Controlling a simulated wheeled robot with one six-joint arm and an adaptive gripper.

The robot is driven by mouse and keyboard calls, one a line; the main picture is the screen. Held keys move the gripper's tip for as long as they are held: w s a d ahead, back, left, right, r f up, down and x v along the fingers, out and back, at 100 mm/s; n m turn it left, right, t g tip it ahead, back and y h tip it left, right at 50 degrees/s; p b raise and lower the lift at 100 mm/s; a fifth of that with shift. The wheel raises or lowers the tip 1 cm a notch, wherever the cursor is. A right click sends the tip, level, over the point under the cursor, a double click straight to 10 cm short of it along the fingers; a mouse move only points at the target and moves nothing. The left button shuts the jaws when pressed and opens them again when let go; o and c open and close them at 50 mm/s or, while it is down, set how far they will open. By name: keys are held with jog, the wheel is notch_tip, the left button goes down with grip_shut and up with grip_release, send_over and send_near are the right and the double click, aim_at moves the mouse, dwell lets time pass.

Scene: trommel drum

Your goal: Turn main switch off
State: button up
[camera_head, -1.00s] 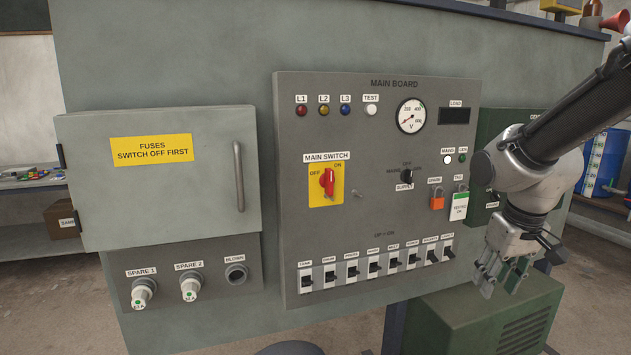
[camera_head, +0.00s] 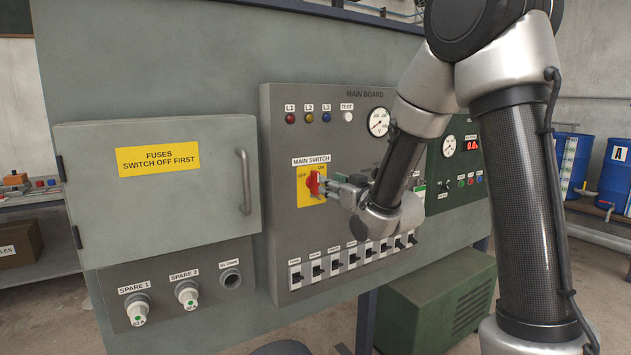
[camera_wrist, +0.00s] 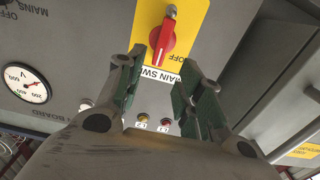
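The main switch is a red rotary handle (camera_head: 313,184) on a yellow plate (camera_head: 304,198) marked OFF on the left and ON at the upper right. The handle stands nearly upright, its upper end towards ON. My gripper (camera_head: 334,186) is at the board, just right of the handle in the head view. In the wrist view, which is upside down, the red handle (camera_wrist: 165,38) shows beyond and between the two spread fingers of my gripper (camera_wrist: 161,70). The fingers are open and nothing is held. I cannot tell whether a finger touches the handle.
A row of black breakers (camera_head: 352,257) lies below the switch, close under my wrist. The fuse door (camera_head: 150,210) with its bar handle is to the left. The voltmeter (camera_head: 379,122) and indicator lamps (camera_head: 308,118) are above. My arm hides the board's right part.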

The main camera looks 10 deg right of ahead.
aim_at(315, 183)
jog(key=x, duration=0.7)
jog(key=shift+w, duration=0.15)
grip_shut()
